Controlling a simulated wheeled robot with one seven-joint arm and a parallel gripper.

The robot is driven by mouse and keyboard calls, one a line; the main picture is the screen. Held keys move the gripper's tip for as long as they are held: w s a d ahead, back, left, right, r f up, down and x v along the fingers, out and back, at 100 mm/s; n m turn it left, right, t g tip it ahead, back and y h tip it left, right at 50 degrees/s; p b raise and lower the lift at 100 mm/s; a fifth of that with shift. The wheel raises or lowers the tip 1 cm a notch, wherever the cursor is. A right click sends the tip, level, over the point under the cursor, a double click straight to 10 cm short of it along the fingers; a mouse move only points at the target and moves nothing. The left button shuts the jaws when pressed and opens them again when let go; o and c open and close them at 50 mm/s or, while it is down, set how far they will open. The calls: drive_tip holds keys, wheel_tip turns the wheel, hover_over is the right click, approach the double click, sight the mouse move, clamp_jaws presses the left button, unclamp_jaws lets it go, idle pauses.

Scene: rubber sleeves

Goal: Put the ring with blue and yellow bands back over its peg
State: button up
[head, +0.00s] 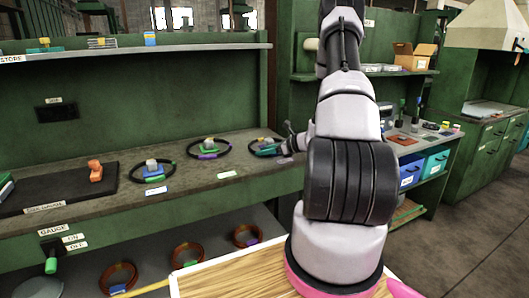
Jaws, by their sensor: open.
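My gripper (284,150) is open at the right end of the green workbench, its fingers close to a dark ring (265,147). That ring shows a yellow bit and a teal or blue-green part, and a grey block-like piece is beside or inside it. Contact cannot be told at this size. Another dark ring (145,178) at the left lies around a grey peg-like block (151,164), with blue, yellow and green patches. A middle dark ring (191,151) has purple and green patches around a similar block. Which ring has only blue and yellow bands is unclear.
Several brown rings (118,279) lie on the lower shelf. A dark mat (62,191) with an orange object (95,170) is on the bench's left. A wooden surface (225,280) is in front. Blue bins (435,164) stand at right. My arm hides the bench's right end.

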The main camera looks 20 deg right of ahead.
drive_tip(key=shift+r, duration=0.4)
drive_tip(key=v, duration=1.1)
drive_tip(key=shift+s+d, duration=0.15)
drive_tip(key=shift+s, duration=0.1)
drive_tip(key=s+a+r+n+g, duration=0.35)
drive_tip(key=a+r+n, duration=0.25)
drive_tip(key=a+r, duration=0.2)
drive_tip(key=s+a+r+n+g, duration=0.3)
drive_tip(key=s+a+r+n, duration=0.1)
drive_tip(key=a+r+n, duration=0.4)
drive_tip(key=s+a+r+n+t+h, duration=0.1)
drive_tip(key=s+a+r+n+h, duration=0.2)
drive_tip(key=s+r+n, duration=0.2)
drive_tip(key=s+a+r+n+t+h, duration=0.2)
drive_tip(key=s+a+r+n+h, duration=0.1)
drive_tip(key=s+r+n, duration=0.2)
drive_tip(key=s+r, duration=0.2)
drive_tip(key=s, duration=0.2)
drive_tip(key=shift+s+r, duration=0.4)
